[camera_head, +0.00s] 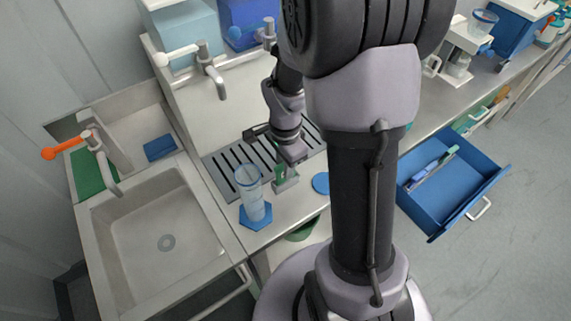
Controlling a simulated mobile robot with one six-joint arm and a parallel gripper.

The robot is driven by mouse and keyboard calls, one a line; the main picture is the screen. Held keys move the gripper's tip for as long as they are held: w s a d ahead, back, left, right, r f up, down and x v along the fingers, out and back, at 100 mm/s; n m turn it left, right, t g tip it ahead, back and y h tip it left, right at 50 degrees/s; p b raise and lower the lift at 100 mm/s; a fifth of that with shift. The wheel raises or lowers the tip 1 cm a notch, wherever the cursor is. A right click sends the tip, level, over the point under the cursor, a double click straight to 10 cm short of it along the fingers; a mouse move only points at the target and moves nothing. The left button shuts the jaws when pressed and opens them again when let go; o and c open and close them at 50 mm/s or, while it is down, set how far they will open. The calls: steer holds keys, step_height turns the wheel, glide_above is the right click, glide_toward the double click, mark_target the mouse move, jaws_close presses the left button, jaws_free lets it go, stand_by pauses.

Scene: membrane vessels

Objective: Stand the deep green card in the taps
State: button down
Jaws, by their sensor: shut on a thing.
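My gripper (287,163) points down over the front of the slotted drain area and is shut on a small deep green card (280,172). The card is upright, and my gripper covers part of it. Its lower end is close to a small grey block (287,185); I cannot tell whether they touch. One tap (207,70) stands behind the drain area on the raised back ledge. Another tap (97,143), with an orange lever, stands by the sink at left.
A clear measuring cylinder (250,190) with a blue base stands close left of my gripper. A blue disc (321,183) lies to its right. The sink (155,230) is empty. A blue drawer (450,205) stands open at right. My arm hides the bench middle.

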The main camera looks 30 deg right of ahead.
steer(key=shift+f+b, duration=0.55)
steer(key=shift+f, duration=0.2)
steer(key=shift+f+b, duration=0.2)
steer(key=shift+b, duration=0.1)
steer(key=c, duration=1.3)
jaws_free()
steer(key=shift+o, duration=0.2)
step_height(320, 180, up, 18)
steer(key=p, duration=0.6)
steer(key=shift+f+p, duration=0.25)
steer(key=shift+p, duration=0.1)
